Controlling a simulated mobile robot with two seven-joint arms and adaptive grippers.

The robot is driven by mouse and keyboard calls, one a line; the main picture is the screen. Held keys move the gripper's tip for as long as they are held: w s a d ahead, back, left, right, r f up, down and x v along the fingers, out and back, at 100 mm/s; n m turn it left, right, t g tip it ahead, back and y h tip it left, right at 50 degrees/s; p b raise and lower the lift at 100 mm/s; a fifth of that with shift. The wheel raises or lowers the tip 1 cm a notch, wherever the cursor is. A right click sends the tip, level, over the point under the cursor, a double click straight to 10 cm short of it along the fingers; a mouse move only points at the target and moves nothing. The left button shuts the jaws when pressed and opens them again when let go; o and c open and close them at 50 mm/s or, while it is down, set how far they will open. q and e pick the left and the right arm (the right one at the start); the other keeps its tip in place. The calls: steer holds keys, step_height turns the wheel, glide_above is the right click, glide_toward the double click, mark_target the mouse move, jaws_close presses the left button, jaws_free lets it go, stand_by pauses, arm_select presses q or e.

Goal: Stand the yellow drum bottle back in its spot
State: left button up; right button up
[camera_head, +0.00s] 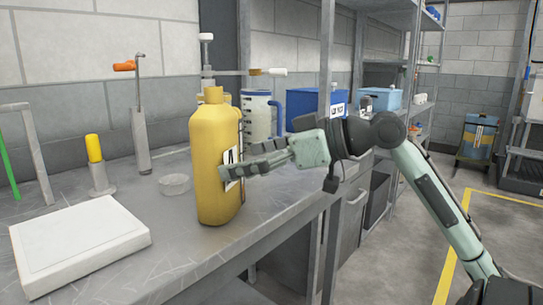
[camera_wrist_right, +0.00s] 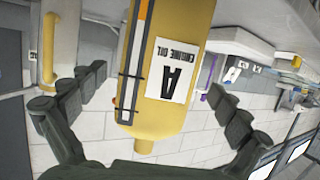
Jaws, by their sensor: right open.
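The yellow drum bottle (camera_head: 211,160) stands upright at the front edge of the grey bench, with a white label facing right. In the right wrist view the bottle (camera_wrist_right: 185,30) appears upside down, with its "ENGINE OIL A" label facing the camera. My right gripper (camera_head: 240,162) reaches in from the right at mid-height of the bottle. It is open, and in the wrist view the bottle lies between its spread fingers. Whether a finger touches it I cannot tell. My left gripper is not in view.
A white flat slab (camera_head: 80,248) lies front left on the bench (camera_head: 200,262). A clear dish (camera_head: 174,184), a yellow-topped piece (camera_head: 96,160) and an orange-handled post (camera_head: 140,130) stand behind. A measuring jug (camera_head: 258,115) and a blue bin (camera_head: 305,108) are farther back.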

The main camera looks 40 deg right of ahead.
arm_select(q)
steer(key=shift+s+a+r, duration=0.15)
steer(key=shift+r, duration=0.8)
arm_select(e)
steer(key=v, duration=0.7)
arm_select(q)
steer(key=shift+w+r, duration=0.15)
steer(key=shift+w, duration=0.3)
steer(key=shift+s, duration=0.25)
